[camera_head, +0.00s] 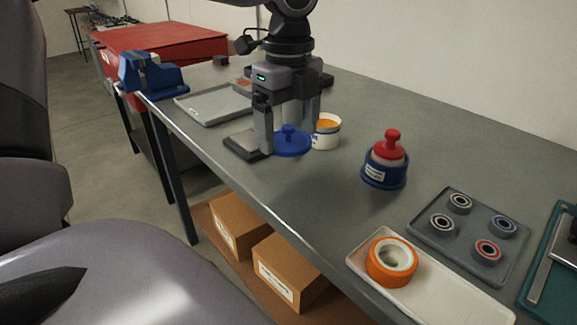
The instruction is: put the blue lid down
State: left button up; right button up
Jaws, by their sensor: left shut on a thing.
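The blue lid (291,143) is a round disc with a small knob on top. My left gripper (287,132) points down over it, with one finger on either side of the knob, and is shut on the lid. The lid is level, just left of an open white jar (327,140) with orange contents. I cannot tell whether the lid touches the table or is slightly above it. A dark square pad (240,146) lies just left of the lid, partly behind a finger. My right gripper is not in view.
The grey workbench (310,200) is clear in front of the lid. A red-topped pot in a blue holder (384,177) stands to the right. A grey tray (208,105) and blue vise (150,76) are at left.

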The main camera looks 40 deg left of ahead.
aim_at(288, 179)
pick_arm(q)
jog(key=shift+f, duration=3.5)
jog(key=shift+f+b, duration=0.1)
jog(key=shift+b, duration=0.3)
jog(key=o, duration=0.8)
jog(key=shift+r+p, duration=0.25)
jog(key=shift+p, duration=0.05)
notch_tip(288, 179, up, 12)
jog(key=shift+f+p, duration=0.1)
jog(key=shift+p, duration=0.45)
